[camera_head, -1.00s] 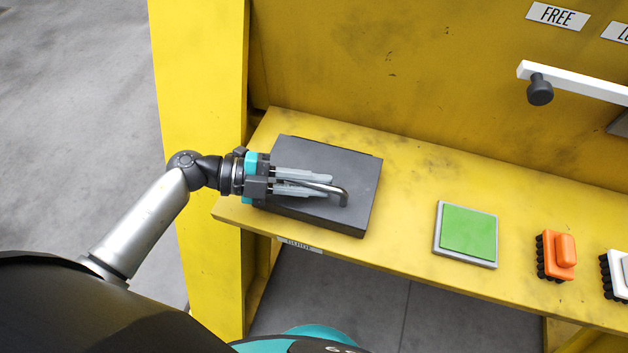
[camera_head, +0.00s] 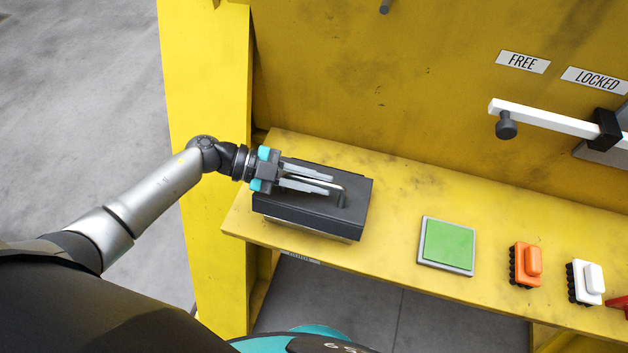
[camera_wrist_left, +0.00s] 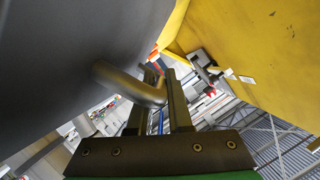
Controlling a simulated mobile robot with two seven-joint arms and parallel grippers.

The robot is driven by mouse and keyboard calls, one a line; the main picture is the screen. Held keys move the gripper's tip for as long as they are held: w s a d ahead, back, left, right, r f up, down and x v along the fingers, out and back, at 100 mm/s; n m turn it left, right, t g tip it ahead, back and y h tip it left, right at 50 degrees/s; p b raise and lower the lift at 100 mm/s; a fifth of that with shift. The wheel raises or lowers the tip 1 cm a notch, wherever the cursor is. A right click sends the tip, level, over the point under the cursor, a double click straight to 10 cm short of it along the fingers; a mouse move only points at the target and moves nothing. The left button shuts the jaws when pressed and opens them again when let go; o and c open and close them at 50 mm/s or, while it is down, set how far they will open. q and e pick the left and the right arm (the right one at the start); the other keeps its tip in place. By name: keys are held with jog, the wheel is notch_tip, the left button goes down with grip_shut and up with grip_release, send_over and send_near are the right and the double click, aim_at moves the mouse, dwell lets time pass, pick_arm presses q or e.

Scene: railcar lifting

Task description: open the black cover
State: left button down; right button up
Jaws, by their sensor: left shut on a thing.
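The black cover (camera_head: 358,208) is at the left end of the yellow shelf. Its front edge is raised, and a lighter strip shows beneath it. A grey bar handle (camera_head: 341,197) is fixed on top. My left gripper (camera_head: 330,184) comes in from the left and is shut on the handle. In the left wrist view the handle (camera_wrist_left: 130,82) runs from the dark cover (camera_wrist_left: 70,60) to between the fingers (camera_wrist_left: 158,102). What lies under the cover is hidden. My right gripper is not in view.
On the yellow shelf (camera_head: 400,185), right of the cover, are a green pad (camera_head: 449,241), an orange button (camera_head: 525,264) and a white button (camera_head: 585,282). A white lever (camera_head: 550,118) is on the yellow back wall below FREE and LOCKED labels. Bare shelf separates cover and pad.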

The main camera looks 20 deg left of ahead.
pick_arm(q)
jog(key=w+r+n, duration=0.1)
jog(key=w+r+n+g+p, duration=0.1)
jog(key=w, duration=0.1)
jog(key=w+r+n+g, duration=0.1)
jog(key=shift+w+r+y+p, duration=0.1)
jog(key=shift+w+y+p, duration=0.2)
jog(key=shift+p, duration=0.1)
jog(key=w+n+g+b, duration=0.2)
jog(key=w+n+b, duration=0.2)
jog(key=w+b, duration=0.3)
jog(key=shift+w+d+r+g+b, duration=0.15)
jog(key=shift+d+r+g+b, duration=0.1)
jog(key=shift+g+b, duration=0.2)
jog(key=c, duration=0.8)
grip_release()
jog(key=shift+c, duration=0.2)
